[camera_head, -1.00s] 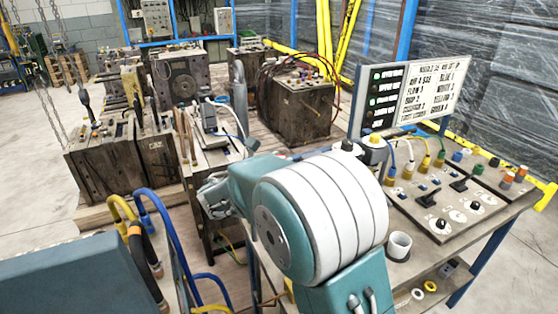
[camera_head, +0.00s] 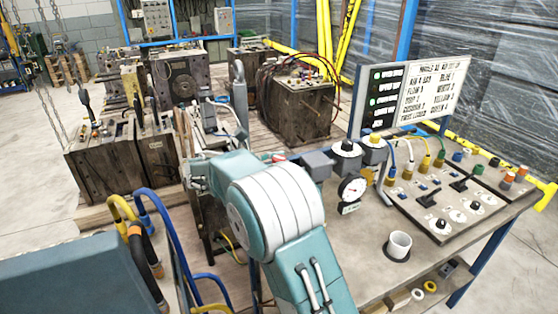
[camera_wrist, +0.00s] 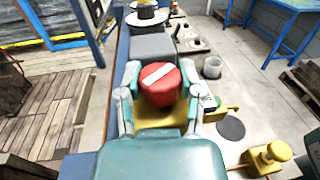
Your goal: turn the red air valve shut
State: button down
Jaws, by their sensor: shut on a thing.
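The red air valve (camera_wrist: 165,97) is a round red knob with a white bar across its top, in the middle of the wrist view. The bar slants up to the right. The knob sits on a yellow body (camera_wrist: 158,120). My gripper (camera_wrist: 161,84) has a finger on each side of the knob and is shut on it. In the head view only a small red part of the valve (camera_head: 279,157) shows above my arm. My fingers are hidden there behind the arm.
A grey block (camera_head: 318,164), a dial gauge (camera_head: 351,189) and a black-knobbed unit (camera_head: 346,150) stand right of the valve. A white cup (camera_head: 399,243) and a switch panel (camera_head: 452,205) are on the bench.

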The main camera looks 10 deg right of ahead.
jog(key=shift+w+r, duration=0.1)
jog(key=shift+r, duration=0.05)
jog(key=shift+c, duration=1.2)
grip_release()
jog(key=shift+a, duration=0.1)
jog(key=a, duration=1.2)
jog(key=shift+s+f, duration=0.2)
jog(key=shift+s, duration=0.05)
